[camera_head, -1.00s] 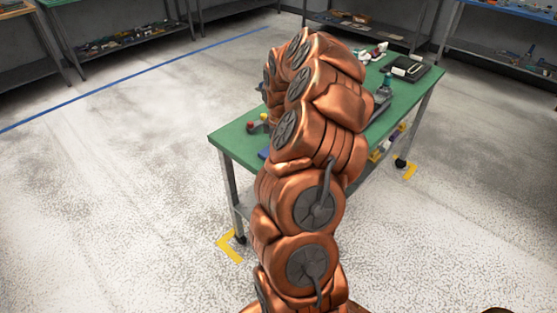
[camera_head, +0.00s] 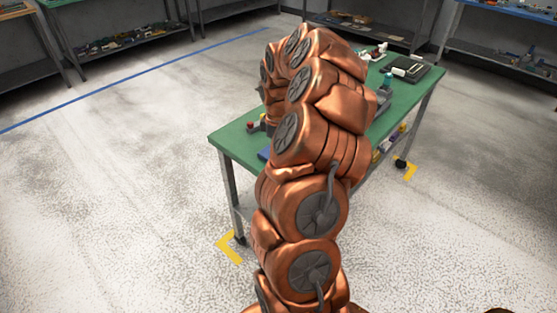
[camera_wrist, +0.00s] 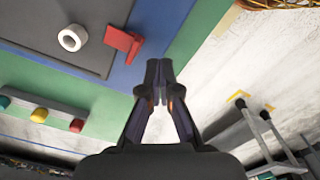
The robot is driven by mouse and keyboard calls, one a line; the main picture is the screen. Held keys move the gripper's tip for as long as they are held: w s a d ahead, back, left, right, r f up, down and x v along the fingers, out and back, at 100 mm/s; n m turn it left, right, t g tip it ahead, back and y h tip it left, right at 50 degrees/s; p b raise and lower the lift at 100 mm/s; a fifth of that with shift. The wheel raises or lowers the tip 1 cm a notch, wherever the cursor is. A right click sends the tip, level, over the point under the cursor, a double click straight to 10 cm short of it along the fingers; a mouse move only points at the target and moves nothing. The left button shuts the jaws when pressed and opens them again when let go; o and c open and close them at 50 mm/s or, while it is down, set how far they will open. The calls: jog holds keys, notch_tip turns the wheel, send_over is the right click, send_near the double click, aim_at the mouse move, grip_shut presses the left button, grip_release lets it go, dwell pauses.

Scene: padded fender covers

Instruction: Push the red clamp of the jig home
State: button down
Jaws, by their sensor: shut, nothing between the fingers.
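The red clamp (camera_wrist: 122,41) shows in the wrist view, upper left of my fingertips, at the edge between the dark grey plate (camera_wrist: 35,22) of the jig and a blue strip (camera_wrist: 150,45). A white ring (camera_wrist: 72,38) sits on the plate left of the clamp. My gripper (camera_wrist: 159,72) is shut and empty. Its tips appear over or near the blue strip's edge, to the right of the clamp and apart from it in the picture. I cannot tell their height. In the head view my arm hides the clamp and most of the jig; a blue corner (camera_head: 263,153) shows.
The green table (camera_head: 232,142) has a grey bar (camera_wrist: 45,104) with green, yellow and red knobs. A dark tray-like object (camera_head: 412,70) and a teal-topped item (camera_head: 386,80) stand toward its far end. Open floor (camera_head: 130,180) lies left of the table.

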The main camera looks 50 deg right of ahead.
notch_tip(320, 180, up, 7)
jog(key=p, duration=0.1)
jog(key=shift+f+p, duration=0.15)
jog(key=shift+p, duration=0.15)
dwell(0.4)
jog(key=shift+a, duration=0.1)
dwell(0.5)
jog(key=s+a+r, duration=0.2)
jog(key=a+r, duration=0.2)
jog(key=a, duration=0.8)
jog(key=s+a+r, duration=0.1)
jog(key=a+r, duration=0.2)
jog(key=a, duration=0.8)
jog(key=s+a+m+g, duration=0.1)
jog(key=s+a+m, duration=0.2)
jog(key=s+a, duration=0.3)
jog(key=s+a+f+m, duration=0.1)
jog(key=s+a, duration=0.5)
jog(key=s, duration=0.8)
jog(key=shift+s+a+f+m+g, duration=0.3)
jog(key=shift+s+a+m+g, duration=0.1)
jog(key=shift+m, duration=0.5)
jog(key=shift+d, duration=0.2)
